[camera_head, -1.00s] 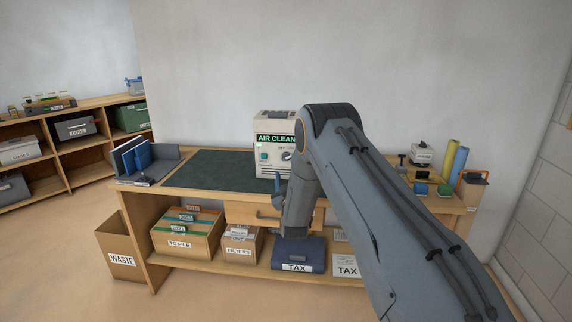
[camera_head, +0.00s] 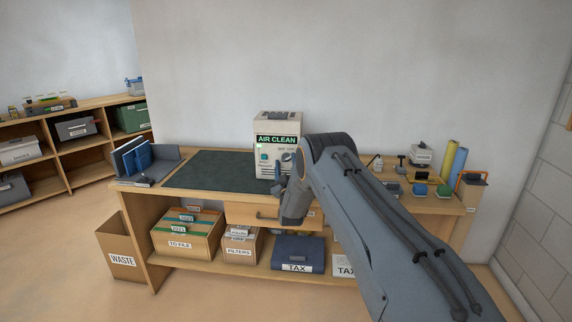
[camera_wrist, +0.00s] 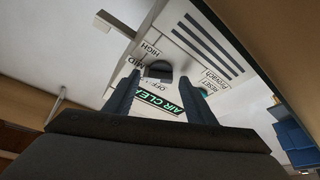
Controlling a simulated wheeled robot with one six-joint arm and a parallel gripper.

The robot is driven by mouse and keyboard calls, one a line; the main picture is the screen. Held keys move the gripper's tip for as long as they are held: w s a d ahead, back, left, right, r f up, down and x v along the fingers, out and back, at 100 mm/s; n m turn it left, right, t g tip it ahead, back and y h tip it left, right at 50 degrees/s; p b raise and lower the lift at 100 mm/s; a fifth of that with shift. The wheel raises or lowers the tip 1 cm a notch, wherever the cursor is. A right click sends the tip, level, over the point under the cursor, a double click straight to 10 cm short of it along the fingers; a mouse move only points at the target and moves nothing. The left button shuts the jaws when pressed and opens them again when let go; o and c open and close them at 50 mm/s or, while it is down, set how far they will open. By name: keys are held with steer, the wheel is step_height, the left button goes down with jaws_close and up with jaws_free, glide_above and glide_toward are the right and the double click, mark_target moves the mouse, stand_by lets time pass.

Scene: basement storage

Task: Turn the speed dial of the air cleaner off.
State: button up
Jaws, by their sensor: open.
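The air cleaner (camera_head: 277,130) is a pale box with a green-lettered sign, standing upright at the back of the workbench. Its dark speed dial (camera_head: 287,157) is on the right of the front panel, partly behind my arm. In the wrist view the dial (camera_wrist: 158,70) appears between my fingertips, among the OFF, MID and HIGH labels. Its pointer direction is too unclear to read. My gripper (camera_wrist: 167,83) is open and empty in front of the panel. It also shows in the head view (camera_head: 280,182), low before the cleaner. I see no contact with the dial.
A green button (camera_wrist: 203,91) sits beside the dial area. A dark mat (camera_head: 210,170) covers the bench left of the cleaner. Blue books (camera_head: 135,158) stand at the left end. Small tools and a yellow roll (camera_head: 450,155) crowd the right end.

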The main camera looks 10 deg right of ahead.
steer(key=c, duration=1)
steer(key=shift+c, duration=0.2)
steer(key=shift+n, duration=0.4)
steer(key=n+y, duration=0.1)
steer(key=n, duration=0.1)
steer(key=n+y, duration=0.1)
steer(key=n, duration=0.1)
steer(key=shift+d+r+g+b, duration=0.1)
steer(key=shift+d+g+b, duration=0.05)
steer(key=shift+g+b, duration=0.25)
steer(key=n+g+y, duration=0.1)
steer(key=n, duration=0.2)
steer(key=n+g+y, duration=0.1)
steer(key=n, duration=0.2)
steer(key=shift+r+n+b, duration=0.15)
steer(key=shift+n+b, duration=0.15)
steer(key=shift+b, duration=0.05)
steer(key=n, duration=0.2)
steer(key=n+g+b, duration=0.1)
steer(key=n, duration=0.1)
steer(key=shift+r+g, duration=0.15)
steer(key=shift+g, duration=0.15)
steer(key=shift+n+g+h+b, duration=0.45)
steer(key=shift+n+g, duration=0.25)
steer(key=shift+n, duration=1)
